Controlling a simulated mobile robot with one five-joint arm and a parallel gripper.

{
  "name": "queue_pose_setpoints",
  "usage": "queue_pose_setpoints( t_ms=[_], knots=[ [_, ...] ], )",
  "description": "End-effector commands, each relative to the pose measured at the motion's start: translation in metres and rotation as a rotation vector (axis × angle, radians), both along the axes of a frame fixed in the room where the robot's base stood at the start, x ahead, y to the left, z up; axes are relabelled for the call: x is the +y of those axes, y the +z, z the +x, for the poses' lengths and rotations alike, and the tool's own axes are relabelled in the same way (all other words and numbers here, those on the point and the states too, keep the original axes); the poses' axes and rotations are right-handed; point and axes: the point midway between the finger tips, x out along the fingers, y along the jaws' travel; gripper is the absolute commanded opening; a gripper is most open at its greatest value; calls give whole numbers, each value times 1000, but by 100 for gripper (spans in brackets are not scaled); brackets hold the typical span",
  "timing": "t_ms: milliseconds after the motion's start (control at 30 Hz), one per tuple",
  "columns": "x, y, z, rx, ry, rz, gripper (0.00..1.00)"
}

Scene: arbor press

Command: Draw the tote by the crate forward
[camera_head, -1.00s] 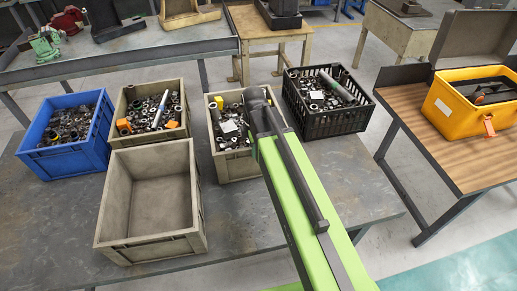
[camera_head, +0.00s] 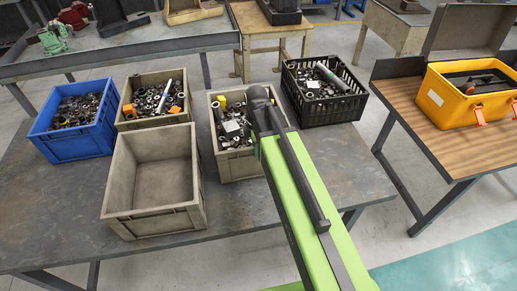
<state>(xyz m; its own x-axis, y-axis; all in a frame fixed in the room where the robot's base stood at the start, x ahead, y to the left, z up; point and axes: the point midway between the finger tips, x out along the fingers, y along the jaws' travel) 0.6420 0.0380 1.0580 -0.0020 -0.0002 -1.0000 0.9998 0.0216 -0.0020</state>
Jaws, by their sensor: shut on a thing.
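The tote by the crate (camera_head: 238,166) is a beige open box of metal parts, with a yellow piece and a pale label among them. It stands upright on the dark bench, left of the black slatted crate (camera_head: 335,108) and nearer me, with a gap between them. My gripper (camera_head: 260,98) is at the tote's right side, at the end of my green arm. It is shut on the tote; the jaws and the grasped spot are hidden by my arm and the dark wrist.
An empty beige tote (camera_head: 150,222) stands close on the left, nearer the front edge. Behind it are another filled beige tote (camera_head: 135,126) and a blue bin (camera_head: 80,147). Bare bench top (camera_head: 245,205) lies in front of the held tote. A wooden table with a yellow toolbox is at right.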

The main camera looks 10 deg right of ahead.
Motion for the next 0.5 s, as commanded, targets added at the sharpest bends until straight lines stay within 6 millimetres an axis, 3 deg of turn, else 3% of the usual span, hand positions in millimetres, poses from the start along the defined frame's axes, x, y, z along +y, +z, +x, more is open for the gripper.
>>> queue_pose_setpoints(
  t_ms=[33, 67, 233, 500],
  knots=[
    [-1, 0, 0, 0, 1, 1, 0],
    [-1, 1, 0, 0, 0, 1, 17],
    [-4, 0, 0, -1, -4, 1, 39],
    [-5, 0, 1, -1, -6, 0, 40]
  ],
)
